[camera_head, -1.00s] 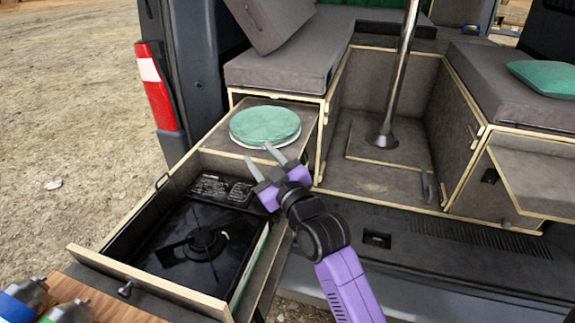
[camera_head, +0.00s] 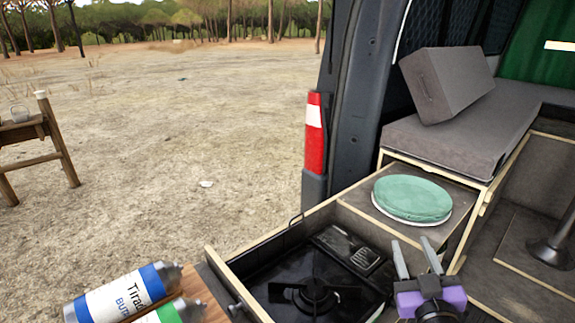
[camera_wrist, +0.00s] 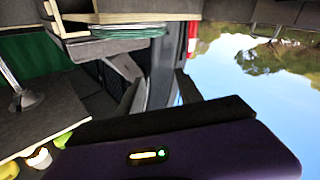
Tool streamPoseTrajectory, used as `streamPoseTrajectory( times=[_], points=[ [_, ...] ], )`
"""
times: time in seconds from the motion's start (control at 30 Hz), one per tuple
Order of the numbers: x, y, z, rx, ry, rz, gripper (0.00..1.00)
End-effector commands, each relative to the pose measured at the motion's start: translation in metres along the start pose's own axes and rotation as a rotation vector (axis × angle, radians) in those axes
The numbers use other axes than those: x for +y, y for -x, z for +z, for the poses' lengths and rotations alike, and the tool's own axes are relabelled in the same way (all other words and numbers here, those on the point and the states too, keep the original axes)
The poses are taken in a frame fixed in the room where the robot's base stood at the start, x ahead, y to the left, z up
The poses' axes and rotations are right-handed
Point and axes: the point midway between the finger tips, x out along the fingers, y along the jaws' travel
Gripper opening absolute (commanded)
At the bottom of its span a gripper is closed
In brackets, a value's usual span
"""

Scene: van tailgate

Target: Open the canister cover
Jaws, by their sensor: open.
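A portable gas stove (camera_head: 290,278) sits in the pulled-out drawer in the head view. Its black canister cover (camera_head: 350,245), with printed labels, lies flat along the stove's far right side and looks shut. My gripper (camera_head: 413,245) is open and empty, to the right of the cover and apart from it, with its fingers pointing up in the picture. In the wrist view my two fingers (camera_wrist: 158,92) are spread with nothing between them. The stove does not show clearly in the wrist view.
Two gas canisters, one blue-banded (camera_head: 125,295) and one green-banded (camera_head: 172,312), lie near a wooden board at lower left. A round green cushion or lid (camera_head: 412,198) lies behind the stove. The van's rear pillar (camera_head: 345,110) and grey seats stand beyond. A wooden stool (camera_head: 35,140) is far left.

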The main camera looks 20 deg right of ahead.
Motion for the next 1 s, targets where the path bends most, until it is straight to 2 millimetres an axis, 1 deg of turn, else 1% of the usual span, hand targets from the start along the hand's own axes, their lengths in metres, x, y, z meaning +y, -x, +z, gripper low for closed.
streamPoseTrajectory(
  times=[0.1, 0.17, 0.2, 0.27, 0.37, 0.47, 0.57, 0.67, 0.7, 0.77, 0.8, 0.87, 0.9, 0.97, 1.0],
  points=[
    [0.001, 0.000, -0.003, 0.011, -0.023, 0.005, 0.42],
    [0.006, 0.001, -0.012, 0.041, -0.048, 0.019, 0.42],
    [0.011, 0.002, -0.020, 0.067, -0.064, 0.033, 0.42],
    [0.020, 0.013, -0.025, 0.094, -0.100, 0.062, 0.42],
    [0.017, 0.036, -0.023, 0.107, -0.154, 0.074, 0.42],
    [0.008, 0.062, -0.018, 0.106, -0.203, 0.072, 0.42],
    [-0.005, 0.094, -0.010, 0.092, -0.248, 0.059, 0.42],
    [-0.019, 0.132, -0.002, 0.067, -0.287, 0.034, 0.42],
    [-0.024, 0.147, 0.001, 0.054, -0.301, 0.020, 0.42],
    [-0.032, 0.171, 0.006, 0.032, -0.315, -0.002, 0.42],
    [-0.036, 0.186, 0.008, 0.017, -0.323, -0.019, 0.42],
    [-0.042, 0.209, 0.011, -0.008, -0.329, -0.047, 0.42],
    [-0.045, 0.225, 0.014, -0.027, -0.331, -0.067, 0.42],
    [-0.049, 0.247, 0.016, -0.056, -0.331, -0.099, 0.42],
    [-0.051, 0.262, 0.018, -0.075, -0.328, -0.123, 0.42]
  ],
)
